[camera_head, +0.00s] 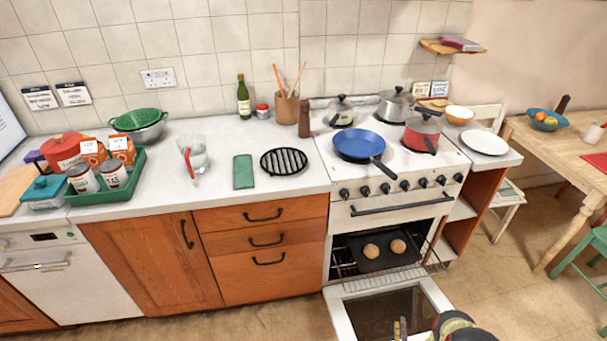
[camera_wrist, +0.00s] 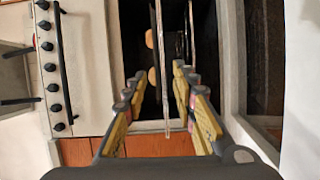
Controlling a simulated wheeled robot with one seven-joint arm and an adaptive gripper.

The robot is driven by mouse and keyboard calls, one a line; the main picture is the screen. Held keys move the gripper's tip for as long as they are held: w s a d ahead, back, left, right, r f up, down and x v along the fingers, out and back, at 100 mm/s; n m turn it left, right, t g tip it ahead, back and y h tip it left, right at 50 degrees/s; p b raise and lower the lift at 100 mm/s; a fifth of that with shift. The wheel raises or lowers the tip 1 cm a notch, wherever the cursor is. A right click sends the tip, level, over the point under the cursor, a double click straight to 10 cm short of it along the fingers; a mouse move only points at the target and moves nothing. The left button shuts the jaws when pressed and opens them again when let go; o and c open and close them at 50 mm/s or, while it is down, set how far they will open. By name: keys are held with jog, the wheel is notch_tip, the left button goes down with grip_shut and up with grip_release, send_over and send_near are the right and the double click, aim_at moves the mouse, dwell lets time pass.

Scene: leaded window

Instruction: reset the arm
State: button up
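My gripper (camera_head: 400,329) shows at the bottom edge of the head view, in front of the lowered oven door (camera_head: 350,312). In the wrist view my gripper (camera_wrist: 158,72) has its two yellow-padded fingers spread apart, with nothing held between them. The oven (camera_head: 340,247) is open. Inside it a dark tray (camera_head: 388,261) holds two round buns, a left bun (camera_head: 371,250) and a right bun (camera_head: 398,246). In the wrist view the buns are partly seen beyond the fingertips, past the rack's bars. Most of my arm is out of view.
The stove carries a blue frying pan (camera_head: 359,145), a red pot (camera_head: 421,134) and steel pots. The counter holds a green tray (camera_head: 130,178) with jars, a black trivet (camera_head: 284,161) and a green cloth (camera_head: 243,171). A wooden table (camera_head: 560,150) stands right. Floor (camera_head: 490,280) right of the oven is clear.

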jog(key=w+d+r+m+g+y, duration=0.1)
jog(key=w+d+r+m+g, duration=0.2)
jog(key=w+r, duration=1.6)
jog(key=w+a+r+m+g, duration=0.1)
jog(key=w+a+r+m, duration=0.1)
jog(key=r, duration=1.1)
jog(key=w+a+r+m+g, duration=0.1)
jog(key=a+r+g, duration=0.1)
jog(key=r, duration=1)
jog(key=s+a+r+m+g, duration=0.1)
jog(key=s+a+r+m, duration=0.1)
jog(key=s+a+r, duration=0.35)
jog(key=s+a+r+m+g+p, duration=0.1)
jog(key=s+a+r+m, duration=0.1)
jog(key=s+r, duration=0.5)
jog(key=s+a+r+m+g, duration=0.1)
jog(key=s+a+r, duration=0.2)
jog(key=s+r, duration=0.3)
jog(key=s+a+r+m+g, duration=0.1)
jog(key=s+a, duration=0.1)
jog(key=s, duration=0.7)
jog(key=s+a+r+m+y, duration=0.1)
jog(key=s+a+r+m, duration=0.1)
jog(key=s, duration=0.7)
jog(key=s+a+r+m+g+y, duration=0.1)
jog(key=s+a, duration=0.3)
jog(key=s, duration=0.5)
jog(key=shift+r+m+g, duration=0.3)
jog(key=shift+r, duration=0.35)
